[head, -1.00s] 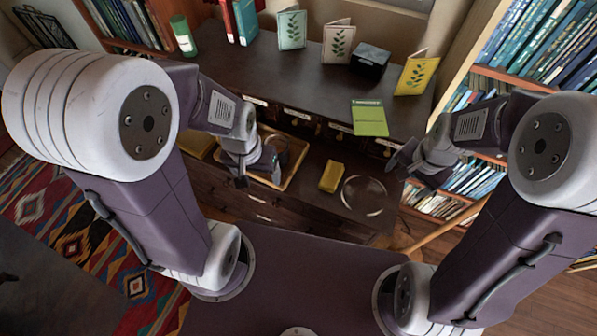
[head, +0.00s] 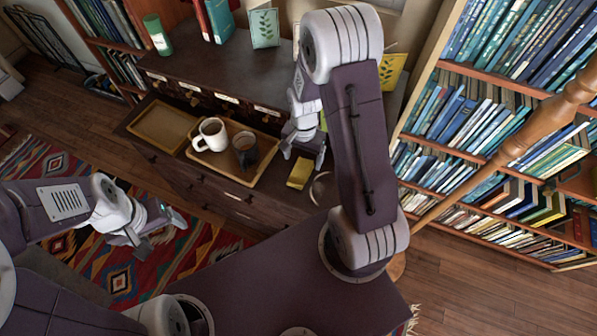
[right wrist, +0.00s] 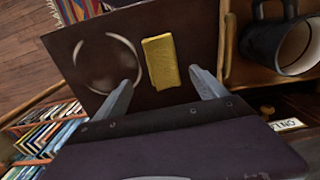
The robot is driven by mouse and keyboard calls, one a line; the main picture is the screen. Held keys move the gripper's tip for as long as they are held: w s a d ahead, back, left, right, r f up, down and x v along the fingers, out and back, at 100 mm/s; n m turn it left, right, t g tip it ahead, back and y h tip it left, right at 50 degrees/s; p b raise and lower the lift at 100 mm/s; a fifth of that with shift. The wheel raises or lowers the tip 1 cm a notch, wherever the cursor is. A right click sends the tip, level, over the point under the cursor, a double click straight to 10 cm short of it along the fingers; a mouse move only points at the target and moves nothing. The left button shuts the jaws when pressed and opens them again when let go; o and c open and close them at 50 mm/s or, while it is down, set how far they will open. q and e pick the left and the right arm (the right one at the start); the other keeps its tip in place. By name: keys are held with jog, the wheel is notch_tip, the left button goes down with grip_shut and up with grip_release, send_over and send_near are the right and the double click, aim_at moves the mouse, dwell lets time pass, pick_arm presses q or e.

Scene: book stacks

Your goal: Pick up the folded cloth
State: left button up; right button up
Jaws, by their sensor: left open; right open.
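The folded cloth is a small yellow block-like bundle (head: 300,173) on the dark lower surface of the desk, right of the wooden tray with the mugs. In the right wrist view the cloth (right wrist: 160,62) lies flat, just beyond my fingertips and between their lines. My right gripper (head: 303,159) is open and empty, at the cloth's far side in the head view; its two fingers also show in the right wrist view (right wrist: 160,79). Whether they touch the cloth, I cannot tell. My left gripper (head: 160,231) is open and empty over the patterned rug, away from the desk.
A wooden tray (head: 256,181) holds a white mug (head: 210,135) and a dark mug (head: 244,150), close to the cloth's left. A clear round dish (right wrist: 106,64) lies on its other side. Small drawers stand behind; a bookshelf (head: 500,110) is at right.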

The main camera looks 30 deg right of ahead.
aim_at(301, 170)
jog(key=f, duration=0.7)
jog(key=shift+w+a+f, duration=0.15)
jog(key=shift+w+f, duration=0.05)
jog(key=shift+f, duration=0.15)
jog(key=shift+r, duration=0.1)
jog(key=c, duration=1.4)
